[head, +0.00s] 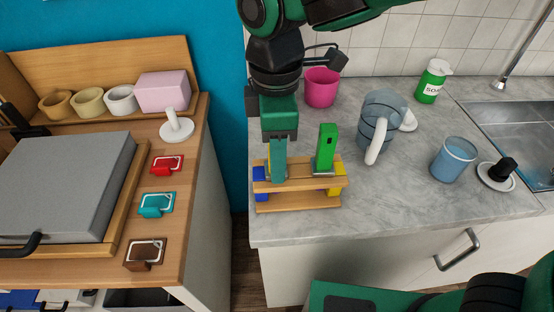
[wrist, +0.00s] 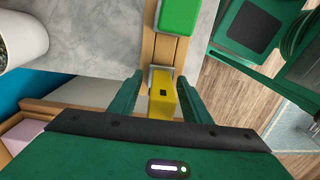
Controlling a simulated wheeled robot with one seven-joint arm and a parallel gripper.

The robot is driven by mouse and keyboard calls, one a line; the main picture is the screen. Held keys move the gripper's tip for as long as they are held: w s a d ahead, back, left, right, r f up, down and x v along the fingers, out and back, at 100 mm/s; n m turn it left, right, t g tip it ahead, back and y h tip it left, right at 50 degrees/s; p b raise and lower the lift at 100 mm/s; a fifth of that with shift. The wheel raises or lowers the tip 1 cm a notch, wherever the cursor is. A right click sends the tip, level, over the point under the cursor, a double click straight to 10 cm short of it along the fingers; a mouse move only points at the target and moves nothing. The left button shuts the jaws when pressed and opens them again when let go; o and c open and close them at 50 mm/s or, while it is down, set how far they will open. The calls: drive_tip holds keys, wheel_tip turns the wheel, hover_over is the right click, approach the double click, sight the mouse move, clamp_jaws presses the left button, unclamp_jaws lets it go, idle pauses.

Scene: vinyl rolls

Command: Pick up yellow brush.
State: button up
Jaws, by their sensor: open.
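The yellow brush (wrist: 161,102) stands in a slot of the wooden rack (head: 300,205), its handle pointing up toward the wrist camera. My gripper (head: 277,172) is over the left end of the rack, pointing down. In the wrist view, my gripper (wrist: 160,86) is open, with one finger on each side of the yellow handle and visible gaps between. In the head view my gripper hides the yellow handle. A green brush (head: 326,148) stands in the right slot of the same rack; it also shows in the wrist view (wrist: 180,14).
The rack is at the counter's front left edge. A pink cup (head: 321,87) stands behind it, and a clear pitcher (head: 380,118) and a blue glass (head: 454,159) to its right. A sink (head: 515,125) is at far right. A gap separates the counter from the wooden unit (head: 185,215).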

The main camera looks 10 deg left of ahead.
clamp_jaws()
